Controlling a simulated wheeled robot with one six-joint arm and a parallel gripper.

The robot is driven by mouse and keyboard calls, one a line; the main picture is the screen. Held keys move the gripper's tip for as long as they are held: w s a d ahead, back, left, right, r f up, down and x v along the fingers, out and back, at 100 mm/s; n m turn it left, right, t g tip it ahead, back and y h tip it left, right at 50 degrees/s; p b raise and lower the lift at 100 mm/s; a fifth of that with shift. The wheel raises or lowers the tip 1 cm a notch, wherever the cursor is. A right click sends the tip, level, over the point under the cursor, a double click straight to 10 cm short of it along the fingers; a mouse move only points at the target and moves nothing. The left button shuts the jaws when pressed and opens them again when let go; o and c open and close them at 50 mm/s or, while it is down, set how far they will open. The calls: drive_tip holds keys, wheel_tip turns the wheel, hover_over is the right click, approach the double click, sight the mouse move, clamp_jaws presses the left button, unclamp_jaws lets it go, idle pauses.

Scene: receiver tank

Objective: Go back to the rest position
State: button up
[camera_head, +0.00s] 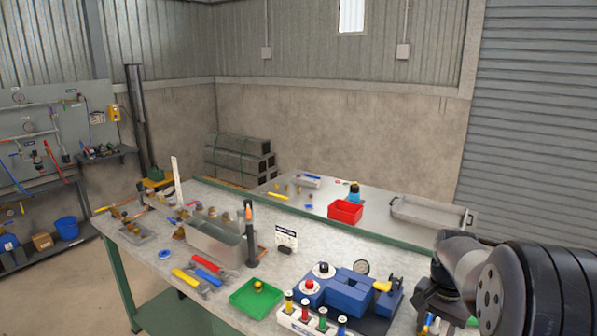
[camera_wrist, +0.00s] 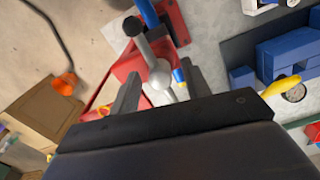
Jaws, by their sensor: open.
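My gripper (camera_wrist: 160,70) shows in the wrist view, its two dark fingers spread apart with nothing held between them. Beyond the fingers is a red object (camera_wrist: 172,22) with a grey metal rod and rounded end (camera_wrist: 158,75); I cannot tell whether the fingers touch it, but they are not closed on it. In the head view my arm reaches in at the lower right, beside the workbench (camera_head: 225,283). The gripper itself is not clearly seen there.
A blue fixture (camera_head: 350,288) with a yellow handle (camera_head: 382,286) stands near the arm; it also shows in the wrist view (camera_wrist: 290,55). A green tray (camera_head: 245,301), metal bin (camera_head: 215,243) and upright dark post (camera_head: 251,240) occupy the bench. A red bin (camera_head: 345,213) sits behind.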

drive_tip(key=shift+r, duration=0.1)
drive_tip(key=shift+r, duration=0.25)
wheel_tip(320, 180, up, 10)
drive_tip(key=r+b, duration=0.1)
wheel_tip(320, 180, down, 11)
drive_tip(key=shift+f+p, duration=0.15)
drive_tip(key=shift+p, duration=0.4)
drive_tip(key=shift+f, duration=0.25)
drive_tip(key=n+b, duration=0.1)
drive_tip(key=n, duration=0.5)
drive_tip(key=shift+n, duration=0.3)
drive_tip(key=n, duration=0.3)
drive_tip(key=shift+n+b, duration=0.3)
drive_tip(key=shift+n, duration=0.1)
drive_tip(key=shift+r+n, duration=0.1)
drive_tip(key=shift+n, duration=1.4)
